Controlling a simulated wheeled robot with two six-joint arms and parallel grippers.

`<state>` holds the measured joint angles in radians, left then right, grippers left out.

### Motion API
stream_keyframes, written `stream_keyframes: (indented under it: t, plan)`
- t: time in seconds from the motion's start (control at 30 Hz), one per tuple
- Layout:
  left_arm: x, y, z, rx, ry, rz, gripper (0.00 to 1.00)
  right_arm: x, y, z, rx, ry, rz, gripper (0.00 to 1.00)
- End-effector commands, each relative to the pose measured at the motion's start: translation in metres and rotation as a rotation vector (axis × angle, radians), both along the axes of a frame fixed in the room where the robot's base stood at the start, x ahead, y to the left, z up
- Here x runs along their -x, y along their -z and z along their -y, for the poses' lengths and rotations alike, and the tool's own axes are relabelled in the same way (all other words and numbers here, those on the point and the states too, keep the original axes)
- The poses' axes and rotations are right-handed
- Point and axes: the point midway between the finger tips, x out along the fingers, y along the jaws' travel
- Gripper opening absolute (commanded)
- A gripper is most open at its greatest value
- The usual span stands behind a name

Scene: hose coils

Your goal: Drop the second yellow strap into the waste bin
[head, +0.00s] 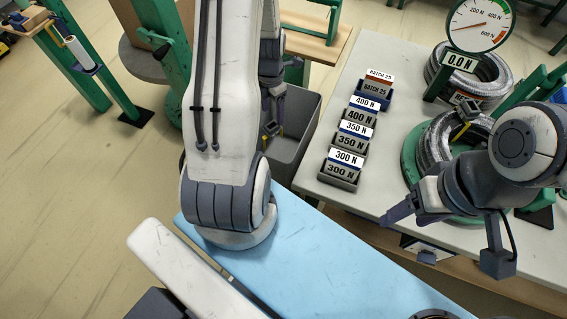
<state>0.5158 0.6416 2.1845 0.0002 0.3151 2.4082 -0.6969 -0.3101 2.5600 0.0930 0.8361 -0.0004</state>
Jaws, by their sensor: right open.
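My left gripper (273,112) hangs over the dark grey waste bin (304,142), partly hidden by my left arm. It appears shut on a small yellow strap (265,137) with a dark part, which shows at its fingertips. Another yellow strap (462,130) with a dark buckle lies across the grey hose coil (435,144) on the green round stand at the right. My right gripper (448,235) is open and empty, its fingers wide apart in front of that coil, over the table's front edge. The inside of the bin is mostly hidden.
The pale table (395,100) carries a row of labelled trays (339,172), a second hose coil (485,75) and a force dial (480,22) reading 0.0 N. A blue surface (330,265) lies in front. A green-framed stand (165,40) is behind the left arm.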

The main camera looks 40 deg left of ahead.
Motion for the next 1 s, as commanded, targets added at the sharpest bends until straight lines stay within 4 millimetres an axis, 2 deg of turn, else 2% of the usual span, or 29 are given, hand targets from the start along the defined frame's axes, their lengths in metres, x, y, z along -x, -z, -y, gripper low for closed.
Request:
stream_keyframes:
  t: [0.37, 0.47, 0.8, 1.0]
  plan:
    - [0.000, -0.006, 0.000, 0.000, 0.000, 0.000, 0.72, 0.000, 0.000, 0.000, 0.000, 0.000, 0.000, 0.66]
    - [-0.001, -0.020, -0.001, -0.002, 0.000, 0.004, 0.72, 0.000, -0.001, 0.000, 0.000, 0.000, 0.000, 0.66]
    - [-0.001, -0.085, -0.001, -0.003, 0.000, 0.005, 0.72, 0.000, -0.005, 0.000, 0.000, 0.000, 0.000, 0.66]
    - [0.000, -0.103, 0.000, 0.000, 0.000, 0.000, 0.72, 0.000, -0.005, 0.000, 0.000, 0.000, 0.000, 0.66]
